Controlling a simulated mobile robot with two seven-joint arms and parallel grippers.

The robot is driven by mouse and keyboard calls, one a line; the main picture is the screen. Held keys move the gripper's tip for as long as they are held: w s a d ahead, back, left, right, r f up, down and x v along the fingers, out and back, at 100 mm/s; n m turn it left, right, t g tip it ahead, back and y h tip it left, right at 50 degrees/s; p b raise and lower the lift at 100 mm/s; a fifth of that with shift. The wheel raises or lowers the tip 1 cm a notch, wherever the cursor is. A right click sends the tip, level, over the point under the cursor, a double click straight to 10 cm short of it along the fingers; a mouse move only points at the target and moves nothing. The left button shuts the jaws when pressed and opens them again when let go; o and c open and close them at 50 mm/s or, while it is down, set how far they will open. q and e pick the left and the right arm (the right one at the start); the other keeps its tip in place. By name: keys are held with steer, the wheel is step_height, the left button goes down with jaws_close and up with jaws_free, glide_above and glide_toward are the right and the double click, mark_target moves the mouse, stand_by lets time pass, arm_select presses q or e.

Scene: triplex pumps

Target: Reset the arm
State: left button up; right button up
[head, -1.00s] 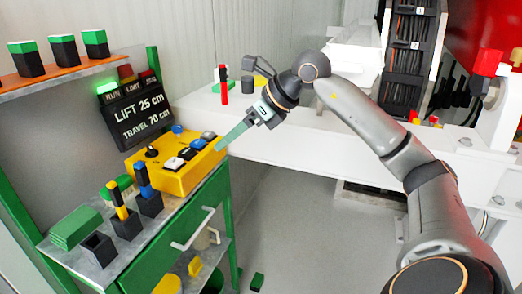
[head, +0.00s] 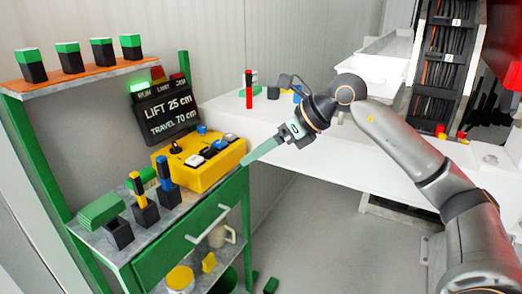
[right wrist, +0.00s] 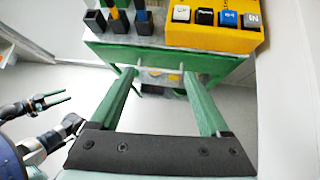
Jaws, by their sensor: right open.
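My right arm comes in from the right of the head view. Its right gripper (head: 246,162) points left and down, just off the right end of the yellow control box (head: 205,172). In the right wrist view the two green fingers of the right gripper (right wrist: 162,74) stand wide apart with nothing between them. The front of the green bench (right wrist: 160,58) shows beyond them. My left gripper (right wrist: 52,101) shows small at the left edge of the right wrist view, its green fingers pointing right; its opening is unclear. It is not in the head view.
The bench holds square black holders (head: 145,212) with yellow and blue handled tools, and a green block (head: 101,210). A sign (head: 168,114) reads LIFT 25 cm, TRAVEL 70 cm. Green-topped blocks (head: 102,55) stand on the shelf. A white ledge (head: 330,150) lies behind my arm.

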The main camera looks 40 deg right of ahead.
steer(key=a+f+m+t+y, duration=0.2)
steer(key=a+f+m+y, duration=0.25)
steer(key=a, duration=0.45)
steer(key=a+f+m+t+y, duration=0.2)
steer(key=a+f+m+y, duration=0.3)
steer(key=a, duration=0.4)
steer(key=s+d+f+m+t+h, duration=0.15)
steer(key=f+m+h, duration=0.35)
steer(key=f+m, duration=0.5)
steer(key=s+f+m+t+h, duration=0.25)
steer(key=f+m+h, duration=0.25)
steer(key=f+m, duration=0.5)
steer(key=s+a+f+m+g+h, duration=0.2)
steer(key=s+a+f+m+g, duration=0.2)
steer(key=s+f+m+g, duration=0.55)
arm_select(q)
step_height(320, 180, up, 12)
steer(key=a+p, duration=0.1)
steer(key=p, duration=1.2)
steer(key=shift+s+a+f, duration=0.15)
steer(key=shift+s, duration=0.25)
arm_select(e)
steer(key=s+d+r+t, duration=0.3)
steer(key=s+r, duration=0.3)
steer(key=shift+s+r, duration=0.25)
steer(key=shift+r, duration=0.05)
